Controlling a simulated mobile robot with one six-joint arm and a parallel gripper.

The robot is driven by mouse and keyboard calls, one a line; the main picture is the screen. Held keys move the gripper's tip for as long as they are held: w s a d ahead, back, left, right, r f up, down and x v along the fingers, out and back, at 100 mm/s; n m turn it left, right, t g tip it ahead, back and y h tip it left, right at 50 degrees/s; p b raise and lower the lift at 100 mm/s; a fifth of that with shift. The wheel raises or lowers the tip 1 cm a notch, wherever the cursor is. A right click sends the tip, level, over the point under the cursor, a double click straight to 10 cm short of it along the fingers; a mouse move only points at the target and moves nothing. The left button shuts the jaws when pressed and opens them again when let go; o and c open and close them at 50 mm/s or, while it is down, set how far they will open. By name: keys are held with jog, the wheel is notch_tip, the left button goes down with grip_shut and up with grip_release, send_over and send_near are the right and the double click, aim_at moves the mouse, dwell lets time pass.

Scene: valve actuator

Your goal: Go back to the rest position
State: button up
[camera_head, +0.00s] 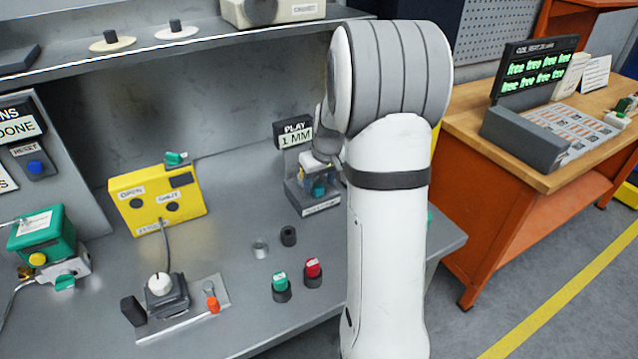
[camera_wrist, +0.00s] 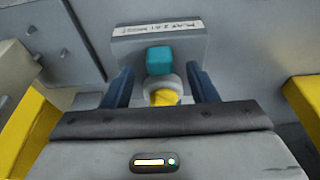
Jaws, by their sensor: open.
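My gripper (camera_wrist: 162,82) is open in the wrist view, with one dark blue finger on each side of a teal block (camera_wrist: 160,60) and a yellow part (camera_wrist: 164,97) below it. A gap shows between the block and each finger. Behind them is a grey upright plate with a white label (camera_wrist: 160,36). In the head view my arm reaches down to the small grey stand (camera_head: 318,208) beside the "PLAY 1 MM" sign (camera_head: 294,133). My arm hides part of this area, and the fingertips are hard to make out there.
A yellow box (camera_head: 157,202) stands left of the stand on the grey bench. Red (camera_head: 313,268) and green (camera_head: 280,281) capped pieces stand in front. A white-knobbed device (camera_head: 163,290) is at front left. A shelf (camera_head: 120,65) runs above the bench. A wooden table (camera_head: 490,130) stands right.

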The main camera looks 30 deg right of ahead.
jog(key=v, duration=0.6)
jog(key=s+a+r, duration=0.4)
jog(key=s+a, duration=0.9)
jog(key=s, duration=0.4)
jog(key=s+a+f, duration=0.1)
jog(key=s+a, duration=0.2)
jog(key=s, duration=0.4)
jog(key=shift+a, duration=0.2)
jog(key=shift+f, duration=0.1)
